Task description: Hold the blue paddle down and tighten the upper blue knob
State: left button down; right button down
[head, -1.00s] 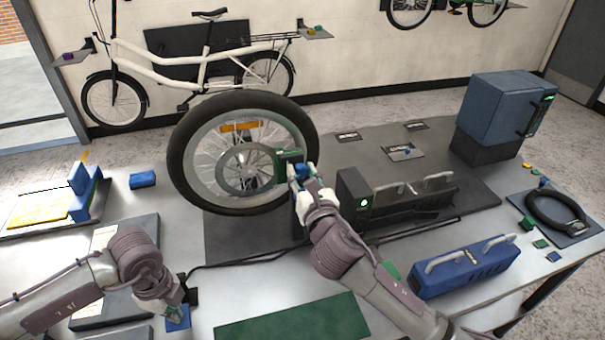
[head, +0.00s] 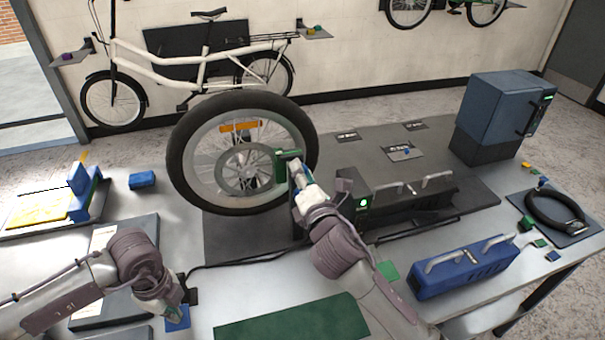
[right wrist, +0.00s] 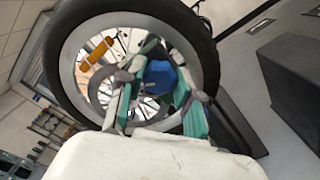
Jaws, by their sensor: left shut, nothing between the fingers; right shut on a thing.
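The upper blue knob (right wrist: 160,76) sits between the fingers of my right gripper (right wrist: 155,90) in the right wrist view, in front of the wheel. In the head view my right gripper (head: 296,172) is at the green block (head: 284,166) beside the wheel hub and mostly hides the knob. The right gripper is shut on the knob. The blue paddle (head: 179,321) lies low at the front left of the table. My left gripper (head: 172,308) is shut and empty, with its tips at the paddle; I cannot tell how firmly they touch.
The spoked wheel (head: 180,170) stands upright at the middle of the table. A dark unit with handles (head: 425,200) and a green light stands to its right. A blue handled case (head: 465,268) and a green mat (head: 290,318) lie nearer. A black cable crosses the table.

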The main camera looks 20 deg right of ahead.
jog(key=m, duration=1.1)
jog(key=shift+m, duration=0.3)
dwell(0.4)
jog(key=c, duration=0.8)
grip_release()
jog(key=shift+o, duration=0.2)
jog(key=shift+s+f, duration=0.1)
jog(key=s, duration=1.2)
jog(key=shift+w, duration=0.1)
